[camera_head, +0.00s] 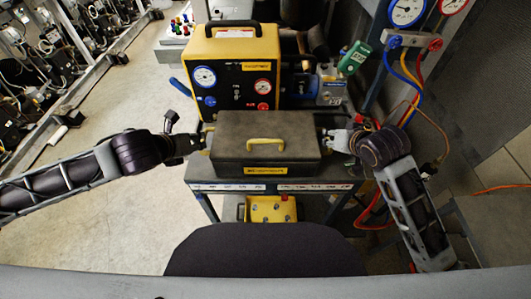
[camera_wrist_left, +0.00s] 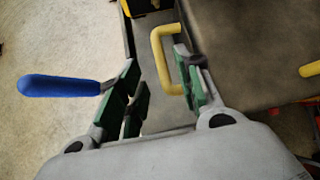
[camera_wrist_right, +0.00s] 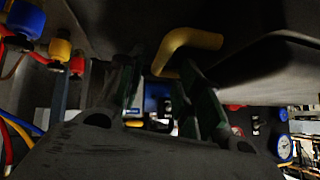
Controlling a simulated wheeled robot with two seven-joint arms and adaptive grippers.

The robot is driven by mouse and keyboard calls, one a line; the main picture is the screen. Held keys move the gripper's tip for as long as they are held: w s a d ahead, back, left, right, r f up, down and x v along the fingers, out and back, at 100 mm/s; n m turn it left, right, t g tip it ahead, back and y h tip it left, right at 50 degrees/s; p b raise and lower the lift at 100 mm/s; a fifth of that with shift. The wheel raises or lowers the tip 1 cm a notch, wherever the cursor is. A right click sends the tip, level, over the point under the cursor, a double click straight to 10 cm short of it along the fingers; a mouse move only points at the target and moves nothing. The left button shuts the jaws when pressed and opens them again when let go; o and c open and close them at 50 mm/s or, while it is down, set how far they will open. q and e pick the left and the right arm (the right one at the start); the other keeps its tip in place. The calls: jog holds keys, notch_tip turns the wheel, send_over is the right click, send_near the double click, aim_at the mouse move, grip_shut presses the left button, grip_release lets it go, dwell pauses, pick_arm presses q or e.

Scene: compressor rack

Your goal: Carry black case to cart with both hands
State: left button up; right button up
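The black case (camera_head: 262,145), with a yellow top handle and a yellow label, rests flat on a grey wheelless-looking stand or cart top (camera_head: 215,178); its feet are hidden. My left gripper (camera_head: 198,143) is at the case's left end. In the left wrist view its fingers (camera_wrist_left: 160,85) are apart, with the yellow side handle (camera_wrist_left: 158,45) between them, near the right finger. My right gripper (camera_head: 327,141) is at the right end. In the right wrist view its fingers (camera_wrist_right: 165,88) are apart, with the other yellow side handle (camera_wrist_right: 185,42) at their tips. Whether either touches is unclear.
A yellow gauge machine (camera_head: 235,65) stands directly behind the case. A red-and-blue gauge set with hoses (camera_head: 408,60) hangs at the right, close to my right arm. Open floor (camera_head: 120,90) lies to the left.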

jog(key=shift+v, duration=1.95)
pick_arm(q)
jog(key=shift+s, duration=0.1)
pick_arm(e)
jog(key=shift+s+f, duration=0.1)
